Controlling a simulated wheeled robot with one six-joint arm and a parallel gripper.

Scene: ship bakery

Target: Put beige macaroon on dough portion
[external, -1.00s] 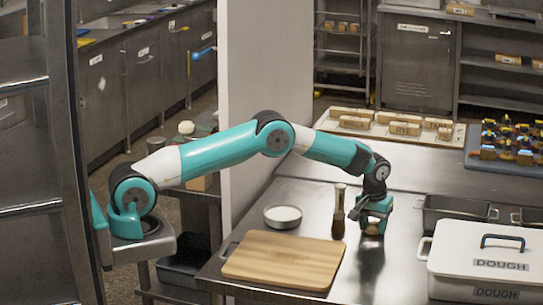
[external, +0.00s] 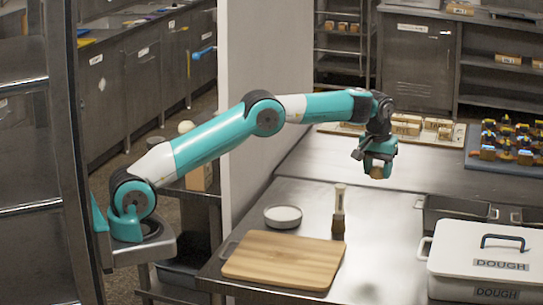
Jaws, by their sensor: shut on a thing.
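My gripper (external: 376,168) is raised well above the steel table, right of its middle. It is shut on a small beige-tan thing, which looks like the beige macaroon (external: 377,173); the fingers hide part of it. No thing on the table is clearly a dough portion. A white lidded box (external: 470,262) marked DOUGH stands at the right front, and its inside is hidden.
A wooden board (external: 285,260) lies at the table's front left. A round dish with white contents (external: 283,214) and an upright brush (external: 338,215) stand behind it. Dark trays (external: 450,212) are at right. The table below my gripper is clear.

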